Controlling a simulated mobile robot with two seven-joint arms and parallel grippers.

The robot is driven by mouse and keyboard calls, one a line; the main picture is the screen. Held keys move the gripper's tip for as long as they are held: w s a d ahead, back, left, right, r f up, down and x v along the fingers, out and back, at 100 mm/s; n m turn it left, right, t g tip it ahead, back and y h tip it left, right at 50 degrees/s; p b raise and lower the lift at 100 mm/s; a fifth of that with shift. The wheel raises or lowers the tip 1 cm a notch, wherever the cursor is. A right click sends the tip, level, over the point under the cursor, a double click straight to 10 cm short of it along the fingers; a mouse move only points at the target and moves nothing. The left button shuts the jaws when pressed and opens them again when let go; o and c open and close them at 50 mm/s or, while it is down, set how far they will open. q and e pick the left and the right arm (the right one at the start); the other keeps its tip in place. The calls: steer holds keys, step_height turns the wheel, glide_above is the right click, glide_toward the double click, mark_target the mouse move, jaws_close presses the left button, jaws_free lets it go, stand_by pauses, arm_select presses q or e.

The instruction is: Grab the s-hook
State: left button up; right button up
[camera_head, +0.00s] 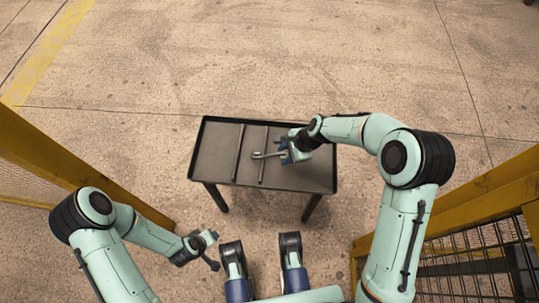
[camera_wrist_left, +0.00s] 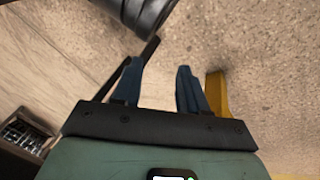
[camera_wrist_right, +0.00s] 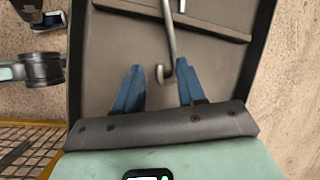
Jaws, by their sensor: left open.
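The grey metal s-hook (camera_head: 266,155) lies on the dark tray table, across a raised bar. In the right wrist view the s-hook (camera_wrist_right: 170,42) runs away from me, and its near curled end sits between my blue fingertips, closer to the right finger. My right gripper (camera_head: 285,152) is over the table at the hook's right end; its fingers (camera_wrist_right: 157,72) are apart, and I cannot tell whether one touches the hook. My left gripper (camera_head: 215,250) is open and empty, low in front of the table's left side; its fingers also show in the left wrist view (camera_wrist_left: 160,66).
The black tray table (camera_head: 215,160) has a raised rim and two thin bars (camera_head: 238,152) across it. Its right part is bare. Yellow-framed barriers stand at the left (camera_head: 60,165) and right (camera_head: 480,195). The concrete floor behind the table is clear.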

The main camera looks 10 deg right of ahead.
steer(key=shift+x, duration=1.2)
arm_select(q)
steer(key=shift+s+a+f, duration=0.1)
steer(key=shift+s+f, duration=0.65)
steer(key=shift+f, duration=0.05)
arm_select(e)
jaws_close()
